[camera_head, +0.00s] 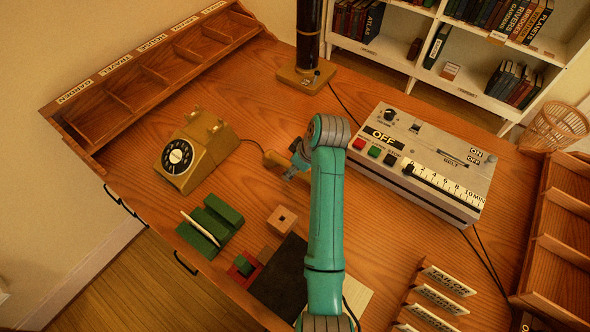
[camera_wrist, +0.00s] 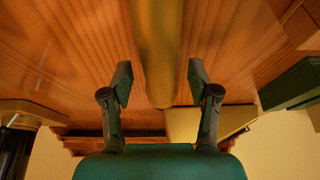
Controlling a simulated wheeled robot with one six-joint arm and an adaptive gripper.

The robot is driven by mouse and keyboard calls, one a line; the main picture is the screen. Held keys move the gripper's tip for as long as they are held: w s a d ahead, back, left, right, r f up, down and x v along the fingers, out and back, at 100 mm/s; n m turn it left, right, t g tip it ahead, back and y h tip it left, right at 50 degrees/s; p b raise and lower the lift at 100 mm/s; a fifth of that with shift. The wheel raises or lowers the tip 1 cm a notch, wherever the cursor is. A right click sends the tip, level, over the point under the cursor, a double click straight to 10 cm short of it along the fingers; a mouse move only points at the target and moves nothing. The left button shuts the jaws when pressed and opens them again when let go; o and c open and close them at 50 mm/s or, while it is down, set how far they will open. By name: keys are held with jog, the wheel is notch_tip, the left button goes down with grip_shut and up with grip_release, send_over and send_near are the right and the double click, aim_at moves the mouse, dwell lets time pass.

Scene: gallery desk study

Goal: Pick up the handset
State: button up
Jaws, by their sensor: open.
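The tan telephone (camera_head: 192,155) with a black dial stands on the desk at left in the head view, its cradle empty. The tan handset lies off the phone on the desk; one end (camera_head: 272,160) shows beside my gripper (camera_head: 296,165), and my arm hides the rest. A dark cord runs from the phone toward it. In the wrist view the handset (camera_wrist: 157,45) is a long tan bar running between the two fingers of my gripper (camera_wrist: 160,80). The fingers are open, one on each side, with visible gaps to the bar.
A grey control box (camera_head: 430,165) with buttons stands to the right of my arm. A green block rack (camera_head: 210,222) and a small wooden block (camera_head: 282,220) are nearer. A wooden pigeonhole tray (camera_head: 150,80) lines the left edge.

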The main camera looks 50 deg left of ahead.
jog(key=shift+f, duration=0.15)
dwell(0.3)
grip_shut()
